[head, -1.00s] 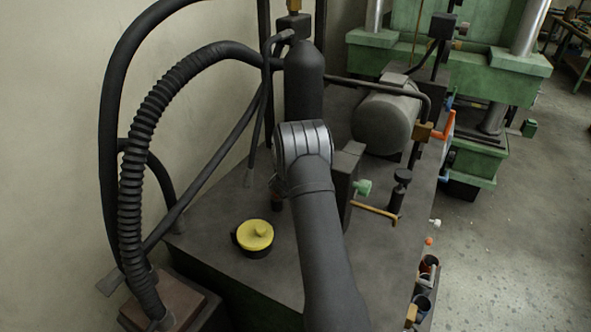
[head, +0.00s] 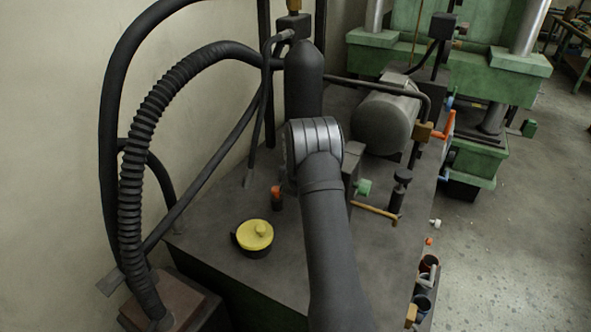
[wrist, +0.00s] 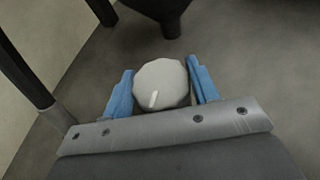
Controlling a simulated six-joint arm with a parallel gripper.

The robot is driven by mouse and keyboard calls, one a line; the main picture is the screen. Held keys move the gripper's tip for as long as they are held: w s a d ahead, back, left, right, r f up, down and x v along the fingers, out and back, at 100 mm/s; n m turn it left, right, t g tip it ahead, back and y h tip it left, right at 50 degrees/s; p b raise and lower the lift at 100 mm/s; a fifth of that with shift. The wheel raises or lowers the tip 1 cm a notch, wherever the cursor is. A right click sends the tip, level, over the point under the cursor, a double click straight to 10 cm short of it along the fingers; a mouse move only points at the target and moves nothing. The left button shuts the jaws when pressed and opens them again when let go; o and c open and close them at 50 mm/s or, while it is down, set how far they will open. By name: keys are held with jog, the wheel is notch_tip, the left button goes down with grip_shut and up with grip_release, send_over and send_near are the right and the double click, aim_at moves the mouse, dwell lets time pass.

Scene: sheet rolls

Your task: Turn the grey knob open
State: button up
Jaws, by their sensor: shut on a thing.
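The grey knob (wrist: 162,80) is a round, faceted cap with a pale pointer line near its lower edge in the wrist view. The line points down, slightly left of straight. My gripper (wrist: 159,76) has its two blue fingers on the left and right sides of the knob, and it is shut on it. In the head view my own arm hides the knob and the gripper.
A yellow-capped black filler (head: 256,237) and an orange-topped black part (head: 277,197) stand on the dark tank top (head: 210,235), left of my arm. A green valve handle (head: 363,187), a brass bar (head: 374,211) and a grey motor (head: 383,117) are on the right.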

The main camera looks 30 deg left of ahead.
jog(key=shift+r+n+y, duration=0.2)
jog(key=shift+n+y, duration=0.2)
jog(key=o, duration=1)
jog(key=shift+f, duration=0.1)
jog(key=v, duration=1.2)
jog(key=shift+r, duration=0.25)
jog(key=shift+w, duration=0.1)
